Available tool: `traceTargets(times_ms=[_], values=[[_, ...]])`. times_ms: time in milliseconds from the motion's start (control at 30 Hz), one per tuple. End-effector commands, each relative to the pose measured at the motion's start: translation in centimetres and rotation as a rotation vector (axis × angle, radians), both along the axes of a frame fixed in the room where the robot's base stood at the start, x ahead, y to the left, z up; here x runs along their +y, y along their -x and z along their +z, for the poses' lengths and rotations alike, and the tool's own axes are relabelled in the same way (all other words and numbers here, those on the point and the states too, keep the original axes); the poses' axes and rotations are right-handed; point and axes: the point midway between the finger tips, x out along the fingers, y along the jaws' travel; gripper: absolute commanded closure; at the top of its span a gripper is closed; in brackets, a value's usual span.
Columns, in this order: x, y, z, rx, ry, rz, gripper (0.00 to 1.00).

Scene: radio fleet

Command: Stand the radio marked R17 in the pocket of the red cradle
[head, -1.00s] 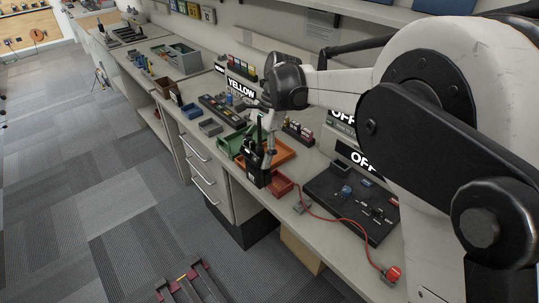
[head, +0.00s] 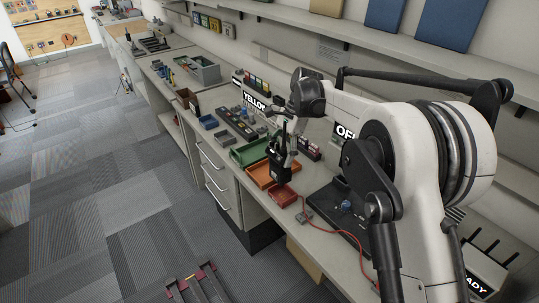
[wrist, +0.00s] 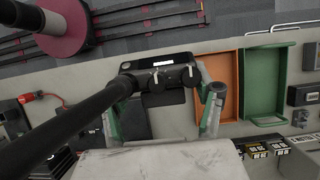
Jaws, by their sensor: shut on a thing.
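My gripper (head: 287,143) is shut on an upright black radio (head: 278,166). In the wrist view the radio (wrist: 160,76) shows from above, between my two fingers (wrist: 163,108), with knobs, a white label and a long black antenna toward the camera. The label is too small to read. A small open red box (head: 283,196) on the bench is the only clear red holder; I cannot tell whether it has a pocket. In the head view the radio's lower end overlaps the box's back edge. Whether they touch is unclear. The box is hidden in the wrist view.
An orange tray (head: 258,175) and a green tray (head: 238,156) lie left of the red box. A rack of small items (head: 309,150) stands behind. The bench's front edge is close.

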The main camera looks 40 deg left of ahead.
Motion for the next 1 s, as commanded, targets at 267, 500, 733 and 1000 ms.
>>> traceTargets(times_ms=[267,500,733,1000], values=[[0.0,-1.7,-0.3,0.0,0.0,-0.004,0.85],[0.0,-1.7,-0.3,0.0,0.0,-0.004,0.85],[0.0,-1.7,-0.4,0.0,0.0,-0.004,0.85],[0.0,-1.7,-1.8,0.0,0.0,-0.004,0.85]])
